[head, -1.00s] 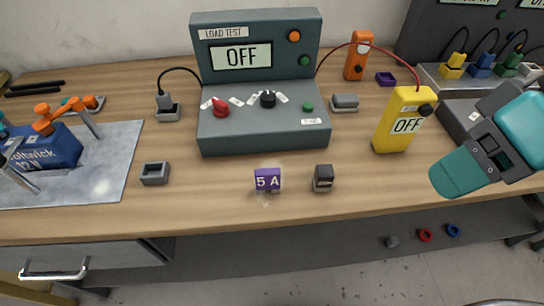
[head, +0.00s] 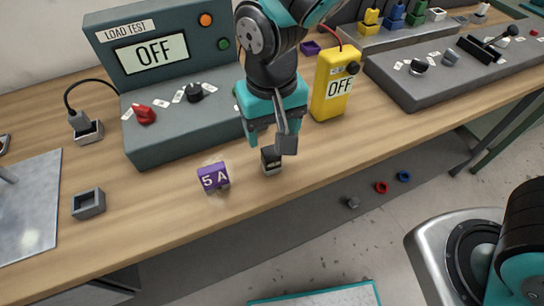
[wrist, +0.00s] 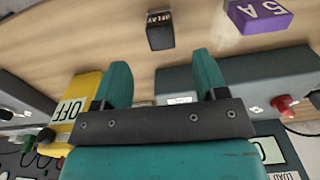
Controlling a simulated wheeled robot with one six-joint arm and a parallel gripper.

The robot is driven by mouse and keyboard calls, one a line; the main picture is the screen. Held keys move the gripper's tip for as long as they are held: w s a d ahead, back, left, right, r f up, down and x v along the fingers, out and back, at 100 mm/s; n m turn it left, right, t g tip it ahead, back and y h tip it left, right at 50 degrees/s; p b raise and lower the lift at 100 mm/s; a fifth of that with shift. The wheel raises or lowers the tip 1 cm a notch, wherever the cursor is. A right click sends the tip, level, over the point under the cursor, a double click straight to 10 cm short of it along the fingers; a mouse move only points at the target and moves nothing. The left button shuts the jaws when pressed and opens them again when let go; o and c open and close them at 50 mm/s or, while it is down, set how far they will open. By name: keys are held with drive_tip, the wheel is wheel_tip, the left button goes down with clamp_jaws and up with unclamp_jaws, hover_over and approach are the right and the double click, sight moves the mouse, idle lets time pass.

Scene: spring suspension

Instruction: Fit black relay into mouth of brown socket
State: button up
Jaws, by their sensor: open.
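The black relay (head: 271,161) is a small dark block with a pale label, standing upright near the front edge of the bench. It also shows in the wrist view (wrist: 160,31), just beyond the fingertips and roughly centred between them. My gripper (head: 273,146) is open and empty, pointing down just above and behind the relay in the head view. Its two teal fingers also show in the wrist view (wrist: 160,70), apart from the relay. I cannot make out a brown socket in either current view. A grey open-topped socket (head: 88,204) sits at the left.
A purple 5 A block (head: 213,177) stands close left of the relay. The load tester (head: 160,95) is behind it, and a yellow meter (head: 333,85) stands behind right. The bench's front edge is close. Red and blue rings (head: 382,187) lie below.

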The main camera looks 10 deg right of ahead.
sight(271, 151)
wheel_tip(271, 151, down, 9)
drive_tip(key=shift+w+a+r+p, duration=0.1)
drive_tip(key=shift+r+p, duration=0.05)
drive_tip(key=shift+p, duration=0.15)
drive_tip(key=c, duration=1)
drive_tip(key=shift+r, duration=0.1)
